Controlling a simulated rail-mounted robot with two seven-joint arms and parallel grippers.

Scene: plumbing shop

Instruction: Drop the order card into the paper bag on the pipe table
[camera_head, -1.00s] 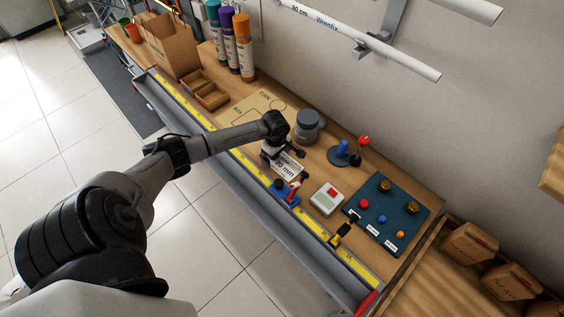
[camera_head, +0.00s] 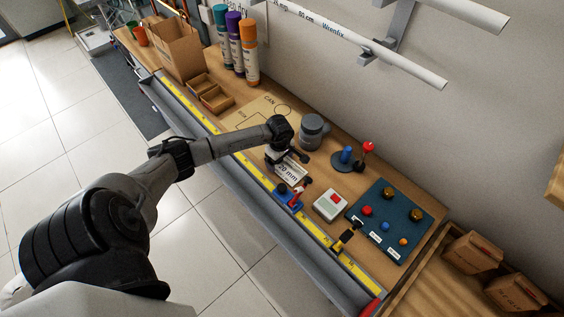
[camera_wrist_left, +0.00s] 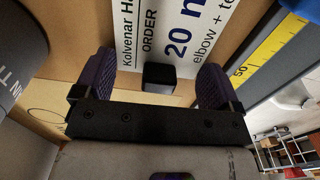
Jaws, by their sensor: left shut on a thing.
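The order card (camera_head: 291,173) is a white plate marked "20 mm" near the front middle of the pipe table (camera_head: 352,183). My left gripper (camera_head: 280,157) is at the card's far-left edge in the head view. In the left wrist view, the card (camera_wrist_left: 185,32) lies just past the fingers (camera_wrist_left: 158,84), with a small black block (camera_wrist_left: 160,77) between them. The gripper is shut on the card by this block. I cannot tell whether the card touches the table. The brown paper bag (camera_head: 177,52) stands open at the table's far left. My right gripper is not in view.
Cardboard trays (camera_head: 214,97) and upright cans (camera_head: 249,55) stand near the bag. A grey mug (camera_head: 312,131), a blue-and-red clamp (camera_head: 290,196), a button box (camera_head: 331,205) and a knob panel (camera_head: 390,220) surround the gripper. A yellow ruler (camera_head: 232,150) runs along the front edge.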

